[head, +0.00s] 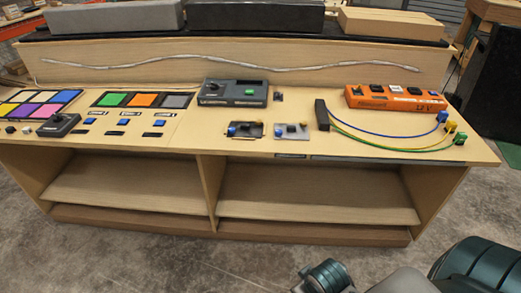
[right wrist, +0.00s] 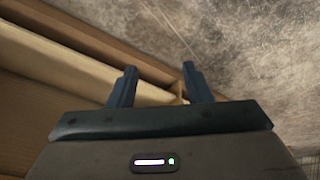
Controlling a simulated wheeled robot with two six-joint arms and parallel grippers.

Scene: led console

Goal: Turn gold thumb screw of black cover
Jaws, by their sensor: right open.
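A small black cover (head: 246,130) lies near the front edge of the console top, right of centre in the head view. A blue knob (head: 231,131) shows at its left end; a small gold spot, probably the gold thumb screw (head: 259,125), shows at its right end, too small to tell its turn. A similar grey plate (head: 291,132) lies just right of it. My right gripper (right wrist: 160,82) is open and empty in the right wrist view, with bench wood and floor beyond it, away from the cover. My left gripper is not in view.
A dark grey box with a green button (head: 249,92) stands behind the cover. A black block (head: 321,114) with coloured wires and an orange 12 V box (head: 394,98) are to the right. Coloured panels (head: 142,99) lie left. Open shelves (head: 318,193) are below the bench top.

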